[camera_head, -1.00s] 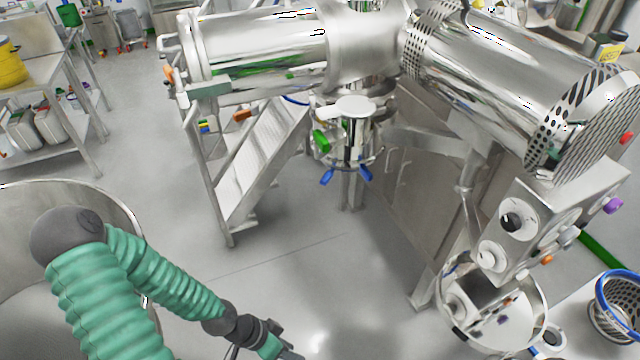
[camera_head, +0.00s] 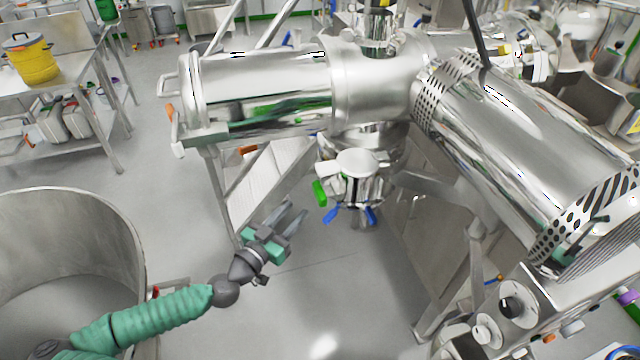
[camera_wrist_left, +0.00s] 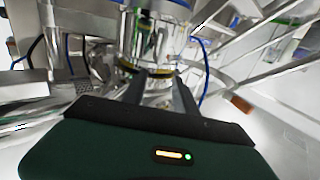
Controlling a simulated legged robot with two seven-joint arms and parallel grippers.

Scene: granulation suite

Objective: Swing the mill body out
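The mill body appears to be the small steel drum (camera_head: 360,185) hanging under the middle of the large steel machine. It has a pale round top, a green handle (camera_head: 320,193) on its left and blue levers (camera_head: 370,215) at its lower edge. My left gripper (camera_head: 293,217) is open and empty, in front of and to the left of the drum and below it in the picture. In the left wrist view, the two fingers (camera_wrist_left: 160,88) stand apart, pointing toward steel parts with a yellow-edged ring. I cannot make out my right gripper.
A large steel cylinder (camera_head: 265,95) extends left and another (camera_head: 520,140) right, above the drum. A control box (camera_head: 505,308) with knobs stands at lower right. A big open vessel (camera_head: 70,235) stands at left. Floor between is clear.

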